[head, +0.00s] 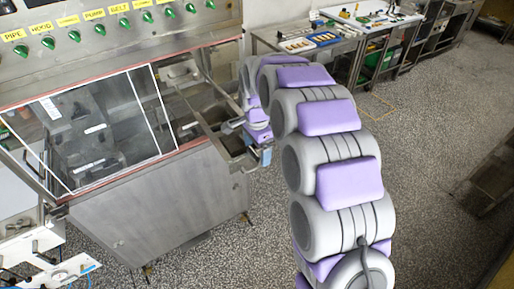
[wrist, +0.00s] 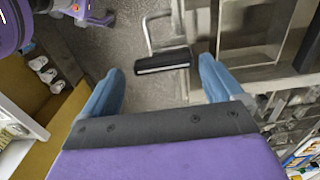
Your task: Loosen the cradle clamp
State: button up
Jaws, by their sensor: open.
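My gripper (wrist: 162,66) is open, with its two blue fingers apart in the wrist view. A black bar-shaped handle on a bent metal rod (wrist: 163,61) shows between the fingertips, and I see no finger touching it. It may be the cradle clamp's handle, but no label confirms this. In the head view, my gripper (head: 264,156) is at the right end of the steel machine, partly hidden by my arm. A grey rod-like part (head: 233,126) sits there beside the open trough (head: 212,116). The rest of the clamp cannot be made out.
The steel enrober cabinet (head: 160,205) has a clear guarded window and a panel of green knobs (head: 74,37) with yellow labels. A steel workbench (head: 345,45) with trays stands behind my arm. The speckled floor (head: 430,130) on the right is mostly clear.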

jog(key=shift+a+f, duration=0.1)
jog(key=shift+a, duration=0.9)
jog(key=shift+c, duration=0.6)
jog(key=shift+d, duration=0.7)
jog(key=c, duration=0.9)
jog(key=shift+a, duration=0.15)
jog(key=n+p, duration=0.1)
jog(key=n, duration=0.3)
jog(key=shift+a+n, duration=0.1)
jog(key=shift+n, duration=0.3)
jog(key=n+p, duration=0.1)
jog(key=n, duration=0.3)
